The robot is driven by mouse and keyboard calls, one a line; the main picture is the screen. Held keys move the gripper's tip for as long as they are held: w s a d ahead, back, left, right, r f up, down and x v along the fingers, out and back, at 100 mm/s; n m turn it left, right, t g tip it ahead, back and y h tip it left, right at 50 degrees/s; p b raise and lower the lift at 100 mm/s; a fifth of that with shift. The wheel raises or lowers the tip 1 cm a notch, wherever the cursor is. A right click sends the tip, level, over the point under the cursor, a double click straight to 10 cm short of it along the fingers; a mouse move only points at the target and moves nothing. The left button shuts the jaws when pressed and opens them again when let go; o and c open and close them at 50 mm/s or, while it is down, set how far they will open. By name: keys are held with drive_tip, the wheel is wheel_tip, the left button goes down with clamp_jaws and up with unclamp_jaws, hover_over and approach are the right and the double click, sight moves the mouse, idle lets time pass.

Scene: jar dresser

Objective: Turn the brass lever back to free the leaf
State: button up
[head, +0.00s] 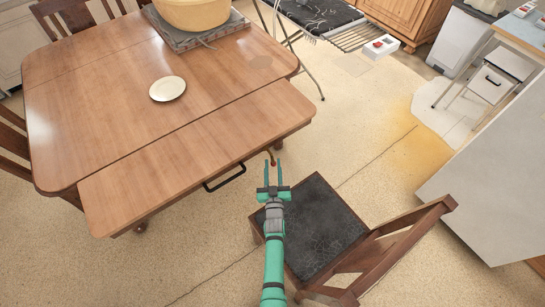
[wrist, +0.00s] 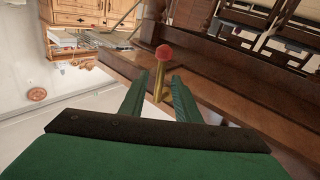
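The brass lever (wrist: 158,82) with a red knob (wrist: 163,52) shows in the wrist view, at the edge of the wooden table. In the head view the lever (head: 271,158) is a small brass piece with a reddish end by the leaf's front edge. The leaf (head: 190,165) is the table's front section, lying level with the top. My gripper (head: 273,164) is open, its fingers pointing at the lever. In the wrist view the lever appears between the fingertips (wrist: 160,76); I cannot tell whether they touch it.
A black handle (head: 225,178) is on the leaf's front edge, left of my gripper. A chair with a dark seat (head: 315,225) stands close to the right of my arm. A white plate (head: 167,89) lies on the table (head: 110,70). Floor is open further right.

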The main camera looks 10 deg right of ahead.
drive_tip(key=shift+s+a+f, duration=0.1)
drive_tip(key=shift+s+a, duration=0.05)
drive_tip(key=shift+s, duration=1.65)
drive_tip(key=shift+c, duration=0.5)
